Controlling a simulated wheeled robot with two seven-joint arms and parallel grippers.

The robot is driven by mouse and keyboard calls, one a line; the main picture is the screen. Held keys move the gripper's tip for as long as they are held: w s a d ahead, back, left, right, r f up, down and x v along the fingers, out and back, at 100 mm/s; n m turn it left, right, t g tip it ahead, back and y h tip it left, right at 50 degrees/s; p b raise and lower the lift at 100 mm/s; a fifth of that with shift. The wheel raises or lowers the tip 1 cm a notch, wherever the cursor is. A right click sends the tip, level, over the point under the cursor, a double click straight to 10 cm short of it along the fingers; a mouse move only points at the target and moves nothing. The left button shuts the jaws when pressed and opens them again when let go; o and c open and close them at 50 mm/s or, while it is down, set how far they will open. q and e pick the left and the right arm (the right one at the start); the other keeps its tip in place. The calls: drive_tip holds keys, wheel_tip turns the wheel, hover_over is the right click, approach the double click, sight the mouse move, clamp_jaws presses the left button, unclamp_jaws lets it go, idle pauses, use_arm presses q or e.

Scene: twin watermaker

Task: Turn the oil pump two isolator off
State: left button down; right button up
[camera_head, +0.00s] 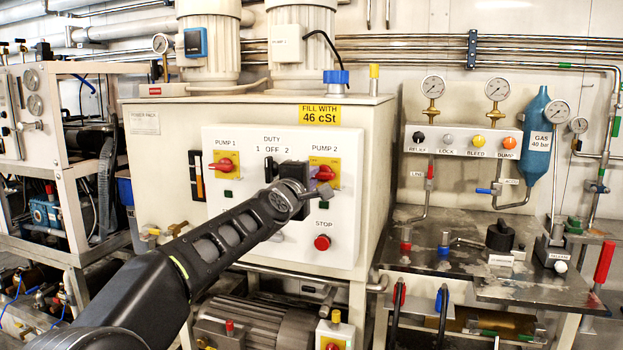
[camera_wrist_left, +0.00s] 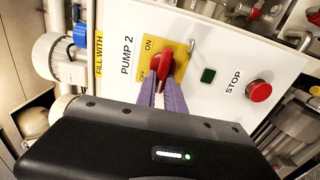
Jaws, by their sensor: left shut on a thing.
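The oil pump two isolator is a red rotary handle (camera_head: 325,173) on a yellow plate under the PUMP 2 label on the white control panel. In the left wrist view the red handle (camera_wrist_left: 164,68) sits on its yellow ON/OFF plate (camera_wrist_left: 181,62), its pointed end toward the ON side. My left gripper (camera_head: 308,184) is at the handle from the front left. In the wrist view its purple fingers (camera_wrist_left: 163,97) are shut on the handle's near end. The gripper body partly hides the plate in the head view. My right gripper is not in view.
A red STOP button (camera_head: 322,243) sits below on the panel, with a dark green indicator (camera_head: 323,205) above it. The PUMP 1 red handle (camera_head: 222,165) is at the panel's left. A black DUTY switch (camera_head: 270,172) is just left of my gripper.

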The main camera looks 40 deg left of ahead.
use_arm(q)
drive_tip(key=shift+f, duration=0.1)
drive_tip(key=c, duration=1.4)
unclamp_jaws()
drive_tip(key=shift+c, duration=0.2)
drive_tip(key=p+v, duration=0.1)
drive_tip(key=v, duration=0.6)
drive_tip(key=shift+s+d, duration=0.15)
drive_tip(key=shift+s, duration=0.2)
